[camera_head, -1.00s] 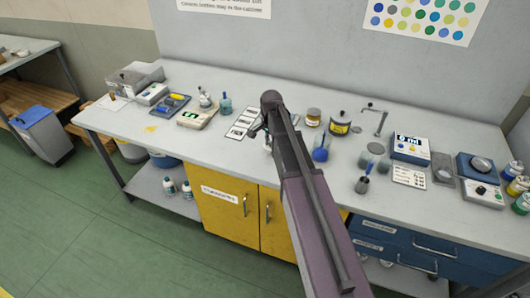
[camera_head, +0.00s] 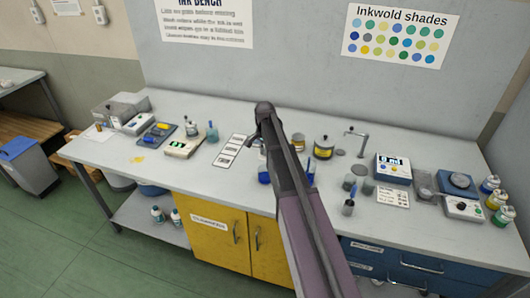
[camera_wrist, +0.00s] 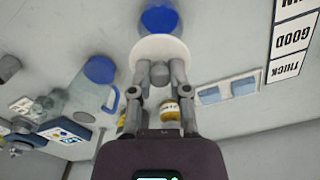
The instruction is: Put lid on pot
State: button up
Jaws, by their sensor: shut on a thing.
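In the wrist view my gripper (camera_wrist: 161,76) is shut on a grey knob-like part at the edge of a pale round disc (camera_wrist: 160,52), which looks like the lid. The disc partly covers a container of blue liquid (camera_wrist: 160,19). In the head view my arm hides most of the gripper and the held disc. Another amber pot (camera_head: 299,142) is partly behind my arm. I cannot tell which pot matches the lid.
Thickness cards (camera_head: 229,150) lie flat on the left. The bench front at left centre is clear.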

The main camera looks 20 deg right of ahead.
jog(key=shift+f, duration=0.2)
jog(key=shift+f+b, duration=2.95)
jog(key=shift+b, duration=0.15)
jog(key=shift+f, duration=0.2)
dwell(0.5)
jog(key=o, duration=0.8)
jog(key=o, duration=0.5)
jog(key=shift+r, duration=0.1)
